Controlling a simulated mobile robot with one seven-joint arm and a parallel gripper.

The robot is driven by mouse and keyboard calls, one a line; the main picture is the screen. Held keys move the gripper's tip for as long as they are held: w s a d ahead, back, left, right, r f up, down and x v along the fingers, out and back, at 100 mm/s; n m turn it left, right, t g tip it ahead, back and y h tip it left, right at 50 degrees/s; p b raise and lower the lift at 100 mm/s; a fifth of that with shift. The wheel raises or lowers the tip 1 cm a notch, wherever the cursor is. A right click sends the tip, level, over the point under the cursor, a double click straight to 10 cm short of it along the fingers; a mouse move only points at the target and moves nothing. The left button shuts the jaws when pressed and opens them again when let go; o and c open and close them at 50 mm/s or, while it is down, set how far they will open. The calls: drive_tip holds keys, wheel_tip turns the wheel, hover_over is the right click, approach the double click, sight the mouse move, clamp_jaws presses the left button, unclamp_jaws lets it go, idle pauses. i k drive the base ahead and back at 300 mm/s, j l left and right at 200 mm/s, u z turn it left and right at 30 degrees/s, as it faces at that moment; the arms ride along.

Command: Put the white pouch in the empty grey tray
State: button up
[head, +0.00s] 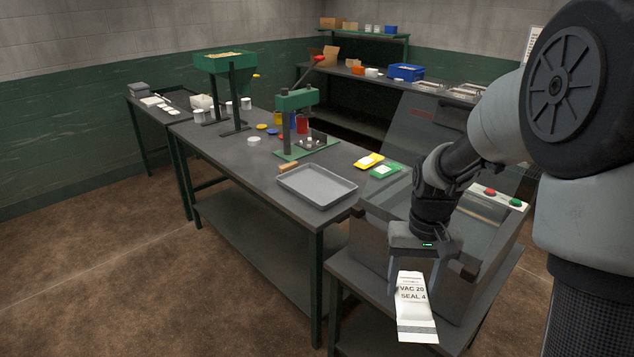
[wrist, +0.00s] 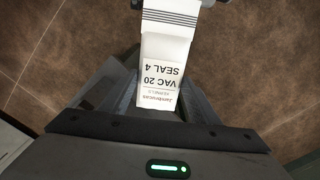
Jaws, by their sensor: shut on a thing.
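The white pouch (head: 414,310) hangs below my gripper (head: 418,272) in the head view, printed "VAC 20 SEAL 4". My gripper is shut on the pouch's upper end. The pouch also shows in the wrist view (wrist: 165,62), where it extends out from the gripper over the brown floor. The grey tray (head: 317,186) lies empty on the front right part of the dark workbench, to the left of and beyond my gripper.
A machine with a raised clear lid (head: 428,135) and red and green buttons stands beside my arm. A green press (head: 298,115) stands behind the tray. Yellow (head: 369,161) and green (head: 385,171) pouches lie right of the tray. A wooden block (head: 289,167) is near its back-left edge.

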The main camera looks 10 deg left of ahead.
sight(321, 189)
drive_tip(key=i+j+z, duration=0.1)
drive_tip(key=j, duration=0.25)
drive_tip(key=i+j+z, duration=0.1)
drive_tip(key=i+j, duration=0.15)
drive_tip(key=j, duration=0.15)
drive_tip(key=i+j+z, duration=0.15)
drive_tip(key=j, duration=0.25)
drive_tip(key=i+j+z, duration=0.1)
drive_tip(key=j, duration=0.3)
drive_tip(key=i+j+z, duration=0.1)
drive_tip(key=j, duration=0.3)
drive_tip(key=i+j+z, duration=0.1)
drive_tip(key=j, duration=0.35)
drive_tip(key=i+j+z, duration=0.15)
drive_tip(key=j, duration=0.3)
drive_tip(key=i+j+z, duration=0.1)
drive_tip(key=j, duration=0.2)
drive_tip(key=i+j+z, duration=0.1)
drive_tip(key=j, duration=0.2)
drive_tip(key=i+j, duration=0.1)
drive_tip(key=j, duration=0.25)
drive_tip(key=i+j+z, duration=0.35)
drive_tip(key=i+j, duration=0.05)
drive_tip(key=j, duration=0.1)
